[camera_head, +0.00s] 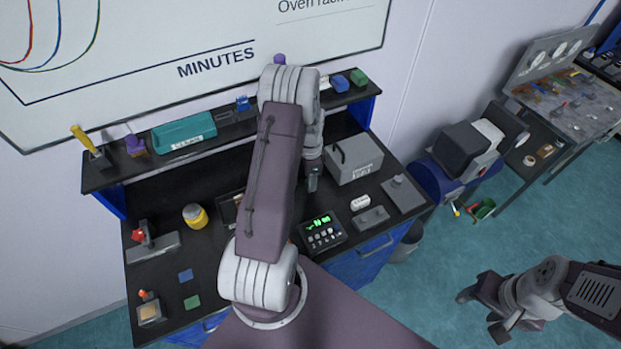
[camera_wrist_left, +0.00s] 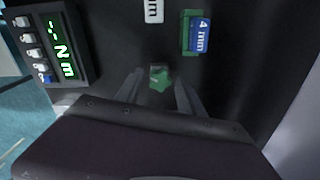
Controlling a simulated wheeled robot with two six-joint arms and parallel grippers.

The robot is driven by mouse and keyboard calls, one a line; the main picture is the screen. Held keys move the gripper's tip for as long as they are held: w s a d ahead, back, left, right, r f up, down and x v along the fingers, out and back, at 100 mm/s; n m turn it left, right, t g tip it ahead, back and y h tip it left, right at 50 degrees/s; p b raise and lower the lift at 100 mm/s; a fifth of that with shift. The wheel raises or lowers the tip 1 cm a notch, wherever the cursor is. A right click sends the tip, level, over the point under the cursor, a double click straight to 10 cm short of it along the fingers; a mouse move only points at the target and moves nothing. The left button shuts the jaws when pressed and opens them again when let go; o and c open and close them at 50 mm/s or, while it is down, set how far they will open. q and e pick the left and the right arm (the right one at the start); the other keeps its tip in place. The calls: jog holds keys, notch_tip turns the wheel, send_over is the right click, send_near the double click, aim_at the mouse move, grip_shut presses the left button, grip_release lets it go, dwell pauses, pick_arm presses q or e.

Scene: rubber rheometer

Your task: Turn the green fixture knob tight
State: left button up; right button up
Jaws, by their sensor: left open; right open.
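A small green knob (camera_wrist_left: 160,78) shows in the left wrist view, in the gap between the fingertips of my left gripper (camera_wrist_left: 158,90). The fingers are open and stand apart on either side of it; whether they touch it or hover above it I cannot tell. In the head view my left gripper (camera_head: 313,182) points down over the bench, and I cannot make out the knob there, as my arm covers that area. My right gripper (camera_head: 490,307) is open and empty over the floor at lower right.
A console (camera_head: 321,232) with green digits, a grey box (camera_head: 354,160), a yellow jar (camera_head: 195,216) and a teal tray (camera_head: 184,134) stand on the bench and shelf. The left wrist view shows a block marked 4 mm (camera_wrist_left: 199,36) near the knob.

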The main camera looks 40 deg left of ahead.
pick_arm(q)
jog(key=n, duration=0.9)
grip_shut()
jog(key=m, duration=0.4)
jog(key=shift+m, duration=0.4)
jog(key=m, duration=0.4)
jog(key=shift+p, duration=0.3)
jog(key=shift+m, duration=0.3)
